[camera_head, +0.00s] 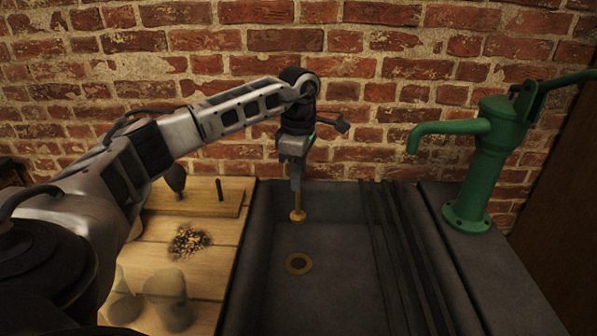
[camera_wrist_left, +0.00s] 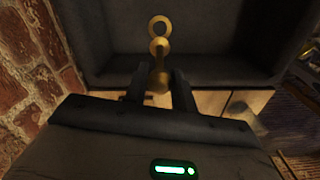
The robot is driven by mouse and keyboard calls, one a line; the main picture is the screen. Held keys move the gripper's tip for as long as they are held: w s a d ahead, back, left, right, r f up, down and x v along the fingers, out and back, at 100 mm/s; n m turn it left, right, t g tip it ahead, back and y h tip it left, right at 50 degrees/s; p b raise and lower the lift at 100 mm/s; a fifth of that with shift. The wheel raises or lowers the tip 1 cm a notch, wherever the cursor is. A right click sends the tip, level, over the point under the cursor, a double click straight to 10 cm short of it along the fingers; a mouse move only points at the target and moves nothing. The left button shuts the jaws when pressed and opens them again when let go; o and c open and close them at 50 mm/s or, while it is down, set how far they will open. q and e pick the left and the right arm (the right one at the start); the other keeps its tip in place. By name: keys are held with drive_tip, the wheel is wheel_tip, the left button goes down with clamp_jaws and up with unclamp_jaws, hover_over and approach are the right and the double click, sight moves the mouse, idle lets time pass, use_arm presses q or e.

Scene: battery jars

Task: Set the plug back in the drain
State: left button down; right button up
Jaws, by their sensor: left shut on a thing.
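A brass plug (camera_head: 298,215) with a stem hangs upright below my left gripper (camera_head: 296,182), which is shut on its upper part. The plug is above the sink basin (camera_head: 340,270), toward the back, clear of the floor. The brass drain ring (camera_head: 299,263) with its dark hole lies in the basin floor, nearer the camera than the plug. In the left wrist view, the plug (camera_wrist_left: 159,47) shows between the fingers of the left gripper (camera_wrist_left: 160,73), with the drain ring (camera_wrist_left: 160,23) just beyond it. My right gripper is not in view.
A green hand pump (camera_head: 483,160) stands on the right ledge, its spout reaching toward the sink. Dark ridges (camera_head: 392,255) run along the basin's right side. A wooden counter (camera_head: 215,255) at left holds a dark crumbly pile (camera_head: 188,241) and glassy jars (camera_head: 167,298). A brick wall stands behind.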

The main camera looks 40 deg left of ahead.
sight(299, 214)
use_arm(q)
drive_tip(key=shift+f+b, duration=1.2)
drive_tip(key=shift+f, duration=0.35)
drive_tip(key=shift+f+b, duration=1.2)
drive_tip(key=shift+f, duration=0.25)
wheel_tip(299, 214, down, 4)
drive_tip(key=b, duration=0.3)
wheel_tip(299, 214, down, 4)
drive_tip(key=b, duration=0.4)
drive_tip(key=shift+f+b, duration=0.3)
drive_tip(key=shift+f, duration=0.55)
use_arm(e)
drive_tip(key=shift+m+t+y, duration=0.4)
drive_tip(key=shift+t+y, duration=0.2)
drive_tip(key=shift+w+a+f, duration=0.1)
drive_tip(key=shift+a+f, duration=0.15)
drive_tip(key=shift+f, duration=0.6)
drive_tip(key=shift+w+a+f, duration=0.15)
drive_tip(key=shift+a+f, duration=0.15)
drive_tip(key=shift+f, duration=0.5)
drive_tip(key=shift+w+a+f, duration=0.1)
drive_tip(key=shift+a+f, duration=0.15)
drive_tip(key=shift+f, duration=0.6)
use_arm(q)
drive_tip(key=c, duration=1.1)
unclamp_jaws()
drive_tip(key=shift+o, duration=0.2)
drive_tip(key=shift+f, duration=0.1)
